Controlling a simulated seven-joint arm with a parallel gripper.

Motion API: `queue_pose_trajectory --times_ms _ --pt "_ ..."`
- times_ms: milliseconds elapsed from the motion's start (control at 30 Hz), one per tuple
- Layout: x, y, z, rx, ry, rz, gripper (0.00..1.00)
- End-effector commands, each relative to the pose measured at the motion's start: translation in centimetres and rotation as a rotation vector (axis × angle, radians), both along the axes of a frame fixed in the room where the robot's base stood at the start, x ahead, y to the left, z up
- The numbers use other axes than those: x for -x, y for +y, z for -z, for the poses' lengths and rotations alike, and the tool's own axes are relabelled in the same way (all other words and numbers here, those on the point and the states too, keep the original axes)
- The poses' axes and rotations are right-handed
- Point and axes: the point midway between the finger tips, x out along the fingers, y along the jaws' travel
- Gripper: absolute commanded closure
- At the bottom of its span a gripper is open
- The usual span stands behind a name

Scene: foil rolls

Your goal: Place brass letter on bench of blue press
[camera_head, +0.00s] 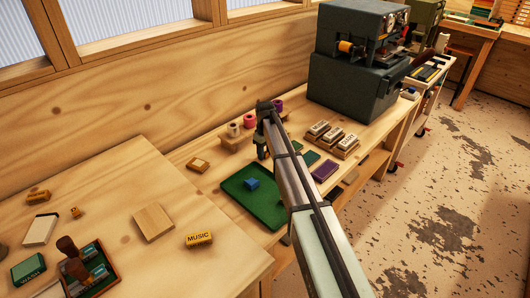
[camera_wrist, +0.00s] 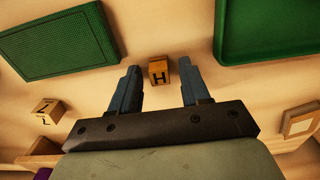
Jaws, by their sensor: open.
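A small brass-coloured block marked H (camera_wrist: 159,76) lies on the wooden surface in the wrist view. It sits between and just ahead of the fingertips of my gripper (camera_wrist: 159,68), with gaps on both sides. My gripper is open and empty. In the head view, my gripper (camera_head: 262,152) points down behind the green tray; the H block cannot be made out there. A dark blue-grey press (camera_head: 350,88) stands at the back of the table, to the right of my gripper. Its front working area is small in view.
A green tray (camera_head: 268,215) holds a blue cube (camera_head: 252,183). Stamp blocks (camera_head: 345,145), a purple pad (camera_head: 324,171) and a small rack with coloured rolls (camera_head: 233,143) are near my arm. Another lettered cube (camera_wrist: 46,110) lies left in the wrist view. A greenish machine (camera_head: 427,18) stands farther back.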

Motion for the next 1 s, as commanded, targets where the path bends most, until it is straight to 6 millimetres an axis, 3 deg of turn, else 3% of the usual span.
queue_pose_trajectory --times_ms 267,700,1000 --pt "0.0 0.0 -1.6 -0.001 -0.002 0.0 0.54" --pt "-0.1 0.0 -9.4 0.0 -0.001 0.0 0.54" --pt "-0.1 0.0 -12.1 0.0 0.0 0.0 0.54"
